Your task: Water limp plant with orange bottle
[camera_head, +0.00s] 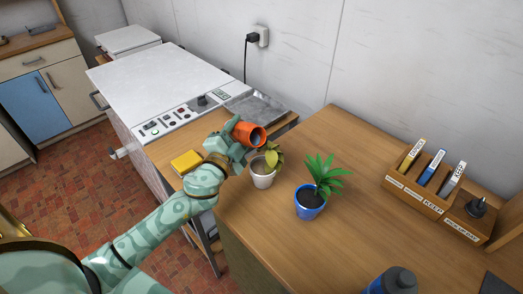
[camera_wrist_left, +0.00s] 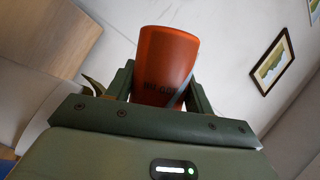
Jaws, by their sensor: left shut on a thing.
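My left gripper (camera_head: 232,140) is shut on the orange bottle (camera_head: 250,135). The bottle is tilted, its open mouth facing right, above and beside the limp plant (camera_head: 272,158) with drooping yellow-green leaves. That plant stands in a white pot (camera_head: 263,180) on the wooden counter. In the left wrist view the orange bottle (camera_wrist_left: 165,62) sits between the fingers, dark lettering on its side. A pale streak crosses its lower right; I cannot tell whether it is water. A few leaves (camera_wrist_left: 94,86) show beside the left finger. My right gripper is not in view.
A blue pot (camera_head: 309,207) with an upright green plant (camera_head: 322,176) stands right of the white pot. A yellow block (camera_head: 186,162) lies near my left forearm. A blue object with a dark top (camera_head: 395,281) is at the front. A wooden organizer (camera_head: 424,195) stands right.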

